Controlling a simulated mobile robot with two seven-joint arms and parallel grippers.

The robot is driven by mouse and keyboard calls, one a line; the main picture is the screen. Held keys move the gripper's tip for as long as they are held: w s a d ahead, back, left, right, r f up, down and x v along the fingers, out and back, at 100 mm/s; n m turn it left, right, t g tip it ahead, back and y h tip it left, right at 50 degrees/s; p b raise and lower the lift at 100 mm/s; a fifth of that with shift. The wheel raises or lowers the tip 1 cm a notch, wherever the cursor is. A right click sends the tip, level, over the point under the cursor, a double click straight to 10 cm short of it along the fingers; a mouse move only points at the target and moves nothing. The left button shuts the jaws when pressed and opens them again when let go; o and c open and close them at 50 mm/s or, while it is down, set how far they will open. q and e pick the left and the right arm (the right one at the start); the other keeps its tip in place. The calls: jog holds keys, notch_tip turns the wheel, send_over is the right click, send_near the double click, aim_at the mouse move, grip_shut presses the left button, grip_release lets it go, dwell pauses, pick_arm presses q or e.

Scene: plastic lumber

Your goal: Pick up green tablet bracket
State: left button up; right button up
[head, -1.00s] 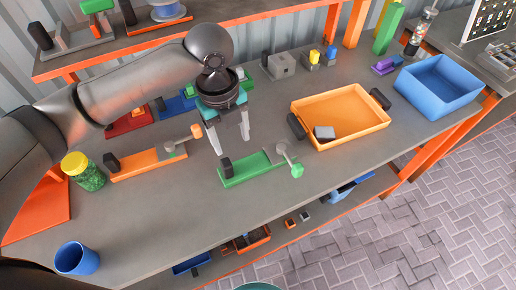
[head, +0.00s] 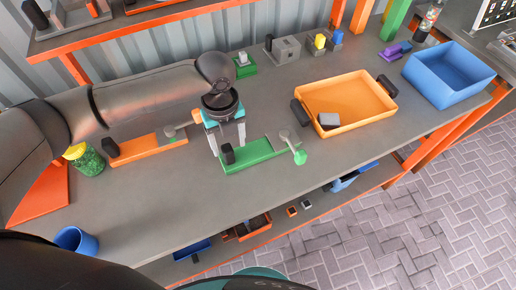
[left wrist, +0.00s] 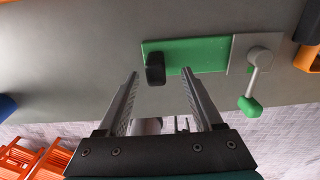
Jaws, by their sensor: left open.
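The green tablet bracket (head: 252,154) lies flat on the grey workbench, left of the orange tray. It is a long green plate with a black knob near its left end and a grey section with a lever and green tip at its right end. It also shows in the left wrist view (left wrist: 205,54), just beyond the fingers. My left gripper (head: 228,150) is open and empty, at the bracket's left end by the black knob; its fingertips (left wrist: 160,76) point toward the knob. Whether they touch anything I cannot tell. My right gripper is not in view.
A similar orange bracket (head: 148,149) lies to the left, with a green-filled jar (head: 87,162) beside it. The orange tray (head: 350,126) holds a grey block. A blue bin (head: 449,88) stands at the right, a blue cup (head: 76,241) at the front left. Bare bench lies in front.

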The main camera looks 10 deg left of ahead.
aim_at(227, 148)
pick_arm(q)
jog(key=f, duration=0.4)
jog(key=shift+s+a+f, duration=0.1)
jog(key=shift+s+a, duration=0.05)
jog(key=shift+a, duration=0.1)
jog(key=shift+c, duration=0.4)
grip_shut()
dwell(0.7)
